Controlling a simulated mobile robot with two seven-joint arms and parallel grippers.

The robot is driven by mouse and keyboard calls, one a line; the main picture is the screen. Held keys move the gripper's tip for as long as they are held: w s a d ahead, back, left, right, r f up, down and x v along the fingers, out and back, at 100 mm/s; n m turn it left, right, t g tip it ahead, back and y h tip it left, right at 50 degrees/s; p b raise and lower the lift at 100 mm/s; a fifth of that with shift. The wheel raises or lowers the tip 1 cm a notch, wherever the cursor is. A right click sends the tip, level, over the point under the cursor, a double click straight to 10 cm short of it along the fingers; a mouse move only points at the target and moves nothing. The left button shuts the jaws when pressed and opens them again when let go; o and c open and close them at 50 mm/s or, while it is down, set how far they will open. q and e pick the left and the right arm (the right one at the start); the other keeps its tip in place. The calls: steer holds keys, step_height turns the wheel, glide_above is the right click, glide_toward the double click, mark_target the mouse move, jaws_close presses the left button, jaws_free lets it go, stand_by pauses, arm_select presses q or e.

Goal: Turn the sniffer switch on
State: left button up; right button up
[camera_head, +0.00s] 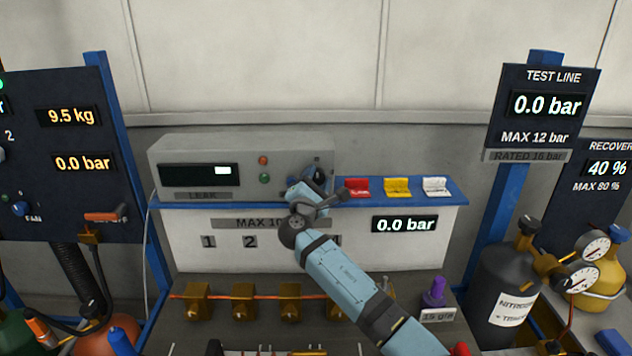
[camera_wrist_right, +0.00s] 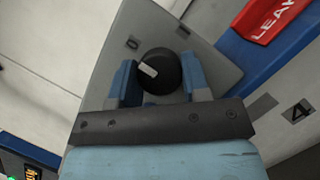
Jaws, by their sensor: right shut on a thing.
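The sniffer unit, a grey box (camera_head: 240,150), stands on the blue shelf in the head view. It has a dark display (camera_head: 199,175) with a small white lit patch, and a label below that seems to read LEAK. In the right wrist view its round black knob (camera_wrist_right: 165,66) has a white pointer mark toward the picture's left. A small mark like a 0 shows on the panel above it. My right gripper (camera_wrist_right: 160,82) is shut on the knob, one blue finger on each side. In the head view this gripper (camera_head: 310,185) covers the box's right front. My left gripper is not in view.
Red and green buttons (camera_head: 264,179) are left of the knob. Brass valves (camera_head: 243,301) and a black cylinder (camera_head: 505,285) stand lower down.

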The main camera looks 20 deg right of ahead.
steer(key=shift+f+m+g+b, duration=0.25)
steer(key=shift+m+g+b, duration=0.15)
steer(key=shift+m+b, duration=0.7)
steer(key=shift+a+m+g+b, duration=0.1)
steer(key=shift+m+g+b, duration=0.2)
steer(key=shift+m+b, duration=0.55)
steer(key=m+g+b, duration=0.1)
steer(key=m, duration=0.2)
steer(key=shift+r, duration=0.15)
steer(key=m+g+b, duration=0.1)
steer(key=m, duration=0.1)
steer(key=shift+r+m, duration=0.15)
steer(key=shift+m, duration=0.2)
steer(key=m+g+y, duration=0.1)
steer(key=m, duration=0.2)
steer(key=shift+r+y+b, duration=0.15)
steer(key=shift+y+b, duration=0.15)
steer(key=m+y+p, duration=0.1)
steer(key=m, duration=0.2)
steer(key=shift+r+m+g+y, duration=0.1)
steer(key=shift+m+g+y, duration=0.3)
steer(key=o, duration=0.9)
